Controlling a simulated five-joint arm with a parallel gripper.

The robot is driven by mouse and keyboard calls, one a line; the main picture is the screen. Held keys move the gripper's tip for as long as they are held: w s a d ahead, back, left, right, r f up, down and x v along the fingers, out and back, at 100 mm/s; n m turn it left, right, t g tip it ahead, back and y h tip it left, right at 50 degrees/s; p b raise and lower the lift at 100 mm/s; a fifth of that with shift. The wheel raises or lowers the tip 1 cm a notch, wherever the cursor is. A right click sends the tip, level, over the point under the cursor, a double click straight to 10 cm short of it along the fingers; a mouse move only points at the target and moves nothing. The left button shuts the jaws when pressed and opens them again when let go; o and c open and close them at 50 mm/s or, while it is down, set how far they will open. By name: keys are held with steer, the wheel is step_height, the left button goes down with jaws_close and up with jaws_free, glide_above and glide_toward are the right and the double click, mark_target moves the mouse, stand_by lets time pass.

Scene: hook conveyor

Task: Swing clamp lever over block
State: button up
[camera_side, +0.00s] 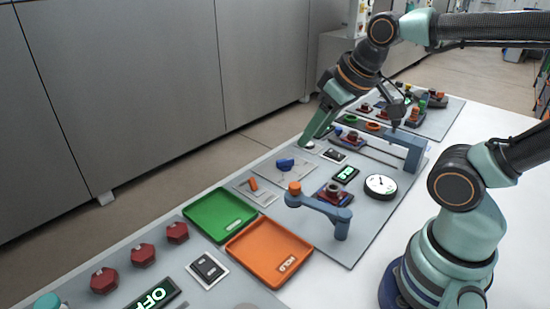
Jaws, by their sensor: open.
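The clamp lever (318,204) is a blue-grey bar with an orange knob (295,187) at its left end and a post (342,226) at its right end. It extends left from the post, in front of a small dark and red block (333,189) on a blue base. The bar appears beside the block rather than across it. My gripper (351,132) is open, with its jaws spread wide, above the far part of the panel and well behind the lever. Whether anything lies between its jaws is unclear.
A grey-blue gantry (413,150) with hanging parts stands behind the block. A round gauge (380,186) and a green display (346,173) are nearby.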

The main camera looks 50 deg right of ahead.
steer(key=shift+o, duration=1.3)
steer(key=n+g, duration=0.5)
steer(key=g, duration=0.1)
glide_toward(295, 185)
step_height(295, 185, down, 8)
steer(key=shift+s+f, duration=0.15)
steer(key=shift+f, duration=0.1)
jaws_close()
stand_by(0.4)
